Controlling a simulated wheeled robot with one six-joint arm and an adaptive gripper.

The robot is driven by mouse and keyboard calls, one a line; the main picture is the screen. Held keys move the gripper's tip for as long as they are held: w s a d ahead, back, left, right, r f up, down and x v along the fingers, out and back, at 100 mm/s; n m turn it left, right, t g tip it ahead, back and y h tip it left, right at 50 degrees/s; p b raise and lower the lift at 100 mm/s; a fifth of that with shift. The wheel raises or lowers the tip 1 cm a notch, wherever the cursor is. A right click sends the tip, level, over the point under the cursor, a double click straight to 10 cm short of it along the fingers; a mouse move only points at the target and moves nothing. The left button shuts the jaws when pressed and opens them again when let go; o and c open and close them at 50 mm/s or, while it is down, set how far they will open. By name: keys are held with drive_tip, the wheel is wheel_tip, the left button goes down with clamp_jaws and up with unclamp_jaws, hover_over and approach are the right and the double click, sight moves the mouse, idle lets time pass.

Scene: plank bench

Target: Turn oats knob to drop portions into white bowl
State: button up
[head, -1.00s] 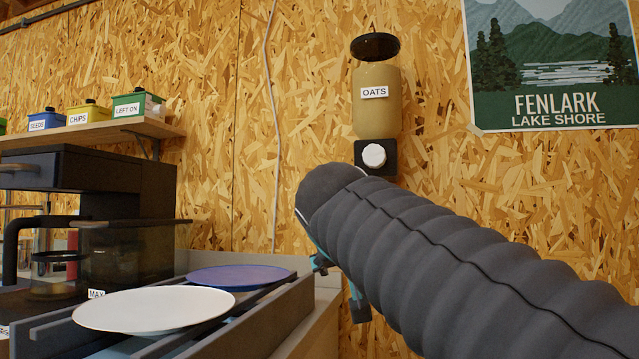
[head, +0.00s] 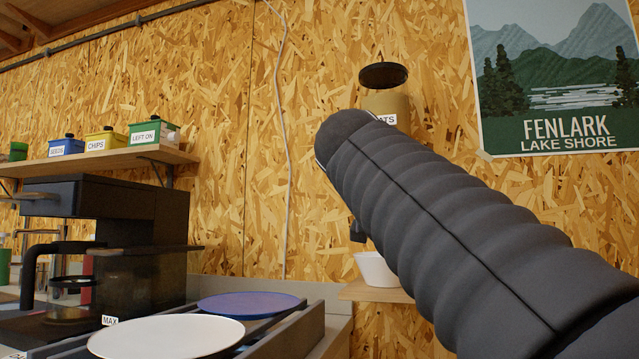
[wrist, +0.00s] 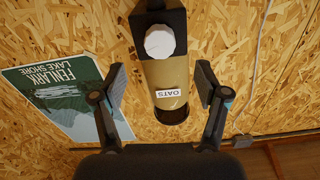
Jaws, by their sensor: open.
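The oats dispenser (head: 388,104) hangs on the chipboard wall. In the head view my arm hides its lower part and knob. In the wrist view the dispenser (wrist: 165,85) appears upside down, its white knob (wrist: 160,42) near the top. My gripper (wrist: 160,83) is open and empty. Its two fingers show on either side of the dispenser body, with the knob beyond the fingertips; I see no contact. The white bowl (head: 374,269) stands on a small wooden ledge below the dispenser, partly hidden by my arm. My gripper's fingers are mostly hidden in the head view.
A coffee machine (head: 110,235) stands at the left. A white plate (head: 165,338) and a blue plate (head: 248,305) sit on a dark rack at the front. Labelled bins fill a wall shelf (head: 95,162). A poster (head: 555,85) hangs at the right.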

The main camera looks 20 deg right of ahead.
drive_tip(key=p+x, duration=0.1)
drive_tip(key=x, duration=0.7)
drive_tip(key=shift+w+d+p, duration=0.25)
drive_tip(key=shift+p, duration=0.15)
drive_tip(key=c, duration=1.2)
